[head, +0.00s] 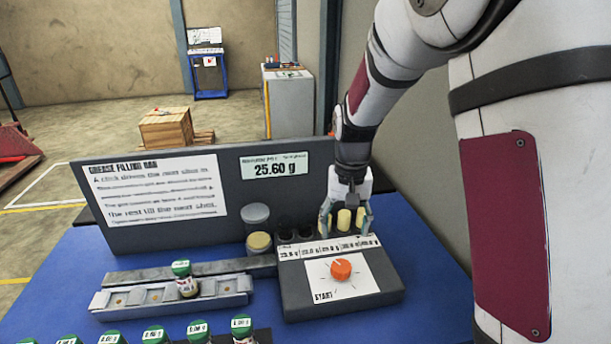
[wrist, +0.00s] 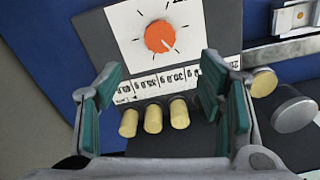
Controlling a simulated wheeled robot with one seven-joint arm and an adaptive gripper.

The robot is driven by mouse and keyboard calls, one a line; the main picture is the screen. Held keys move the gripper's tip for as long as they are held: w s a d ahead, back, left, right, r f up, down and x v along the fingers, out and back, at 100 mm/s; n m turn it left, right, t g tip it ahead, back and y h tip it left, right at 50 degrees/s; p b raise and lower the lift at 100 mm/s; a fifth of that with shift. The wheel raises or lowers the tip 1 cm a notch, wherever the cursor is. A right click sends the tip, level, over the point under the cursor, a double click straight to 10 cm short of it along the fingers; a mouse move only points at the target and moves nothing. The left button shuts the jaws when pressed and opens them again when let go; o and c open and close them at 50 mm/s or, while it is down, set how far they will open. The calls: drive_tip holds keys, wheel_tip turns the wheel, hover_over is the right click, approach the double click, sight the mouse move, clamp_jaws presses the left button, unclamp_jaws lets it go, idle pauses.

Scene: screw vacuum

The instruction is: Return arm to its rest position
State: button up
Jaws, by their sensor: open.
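My gripper (head: 345,212) hangs from my arm over the back of the dark control box (head: 305,301), pointing down. In the wrist view its two green-padded fingers (wrist: 160,100) are spread apart with nothing gripped between them. Pale yellow cylinders (wrist: 153,119) stand in a row behind the box's label strip, below and between the fingers in the wrist view. I cannot tell whether a finger touches any of them.
A grey board (head: 235,205) with a 25.60 g display stands behind the box. A slotted rail (head: 140,297) holds one green-capped jar (head: 183,280). Several green-capped jars (head: 153,335) line the front edge. The blue tabletop (head: 425,275) is clear at right.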

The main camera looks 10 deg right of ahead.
drive_tip(key=s+r+n+t, duration=0.1)
drive_tip(key=s+r+t, duration=0.1)
drive_tip(key=s+r, duration=0.5)
drive_tip(key=s+r+n+t, duration=0.2)
drive_tip(key=s+r, duration=0.6)
drive_tip(key=s, duration=1.1)
drive_tip(key=shift+r+t, duration=0.2)
drive_tip(key=shift+t, duration=0.2)
